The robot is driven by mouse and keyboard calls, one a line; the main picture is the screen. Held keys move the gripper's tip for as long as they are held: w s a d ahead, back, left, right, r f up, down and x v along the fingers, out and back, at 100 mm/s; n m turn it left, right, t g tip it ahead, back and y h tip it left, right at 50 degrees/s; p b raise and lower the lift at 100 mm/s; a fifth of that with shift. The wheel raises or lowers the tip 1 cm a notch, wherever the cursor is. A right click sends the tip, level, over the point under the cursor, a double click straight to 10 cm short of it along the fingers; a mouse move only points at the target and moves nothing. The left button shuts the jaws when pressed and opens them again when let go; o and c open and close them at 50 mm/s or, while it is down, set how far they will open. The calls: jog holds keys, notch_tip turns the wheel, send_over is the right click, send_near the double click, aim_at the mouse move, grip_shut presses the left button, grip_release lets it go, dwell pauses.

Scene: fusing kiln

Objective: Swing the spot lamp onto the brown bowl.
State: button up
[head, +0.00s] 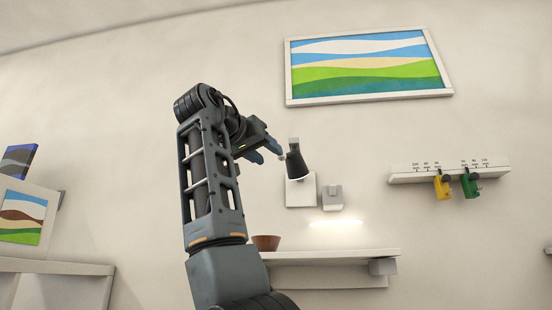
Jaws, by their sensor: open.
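The spot lamp (296,164) has a dark conical shade and hangs from a pale wall mount. The brown bowl (266,242) stands upright on the white shelf (340,256), near its left end and partly behind my arm. A bright light patch (335,222) lies on the wall just above the shelf, to the right of the bowl. My gripper (267,152) is open, with bluish fingertips just left of the lamp shade. It looks empty; I cannot tell whether a fingertip touches the lamp.
A small grey box (332,198) is on the wall right of the lamp. A white rail (450,172) with yellow and green clamps is further right. A framed landscape picture (367,66) hangs above. A smaller landscape picture (22,218) is at the left.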

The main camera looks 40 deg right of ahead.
aim_at(284, 157)
jog(key=x, duration=0.2)
jog(key=r+p+x, duration=0.1)
jog(key=x, duration=0.2)
jog(key=s+p+x, duration=0.1)
jog(key=x, duration=0.1)
jog(key=shift+d+r, duration=0.15)
jog(key=shift+d, duration=0.1)
grip_shut()
dwell(0.4)
